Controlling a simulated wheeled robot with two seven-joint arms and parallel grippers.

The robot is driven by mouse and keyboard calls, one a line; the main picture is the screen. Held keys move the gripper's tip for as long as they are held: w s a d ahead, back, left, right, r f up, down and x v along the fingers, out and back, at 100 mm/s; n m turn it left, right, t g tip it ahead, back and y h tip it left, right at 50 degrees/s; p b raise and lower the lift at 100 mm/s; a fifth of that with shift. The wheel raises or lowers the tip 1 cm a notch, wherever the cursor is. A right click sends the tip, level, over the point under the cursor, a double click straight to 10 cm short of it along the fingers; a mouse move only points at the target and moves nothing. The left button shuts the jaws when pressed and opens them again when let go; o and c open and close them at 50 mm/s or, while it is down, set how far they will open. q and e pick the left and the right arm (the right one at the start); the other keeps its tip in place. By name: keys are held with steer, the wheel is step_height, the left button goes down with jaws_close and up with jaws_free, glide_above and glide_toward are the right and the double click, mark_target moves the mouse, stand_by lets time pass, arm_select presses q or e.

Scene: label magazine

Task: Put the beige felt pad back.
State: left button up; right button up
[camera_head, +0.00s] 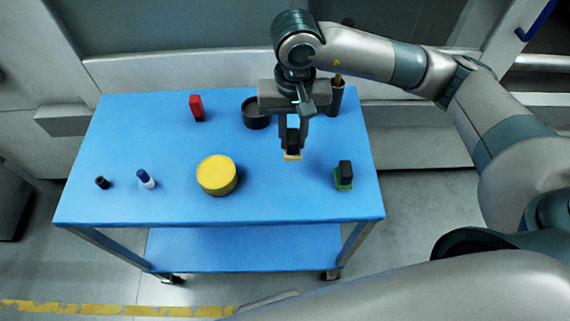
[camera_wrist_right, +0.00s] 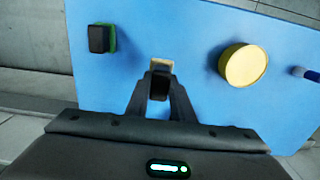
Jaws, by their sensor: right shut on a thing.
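The beige felt pad (camera_head: 292,156) is the pale base under a black block-shaped grip. It also shows in the right wrist view (camera_wrist_right: 162,63), just beyond the fingertips. My right gripper (camera_head: 293,142) points down over the right half of the blue table and is shut on the black grip of this pad. I cannot tell whether the pad touches the table top. A similar black block on a green pad (camera_head: 343,184) stands at the table's right front. My left gripper is not in view.
On the blue table (camera_head: 265,203) stand a yellow round tin (camera_head: 217,176), a red block (camera_head: 197,107), a black round container (camera_head: 256,114), a dark cup holding a stick (camera_head: 336,98), a blue-and-white marker (camera_head: 145,179) and a small black cylinder (camera_head: 102,183). The front middle is clear.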

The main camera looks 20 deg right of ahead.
steer(key=s+a+f+p, duration=0.1)
steer(key=s, duration=0.1)
steer(key=s+a+f+p, duration=0.1)
steer(key=a, duration=0.1)
steer(key=shift+s+f, duration=0.35)
steer(key=shift+f, duration=0.05)
steer(key=shift+f, duration=0.1)
steer(key=shift+f+p, duration=0.95)
steer(key=shift+f, duration=0.95)
steer(key=shift+f, duration=0.1)
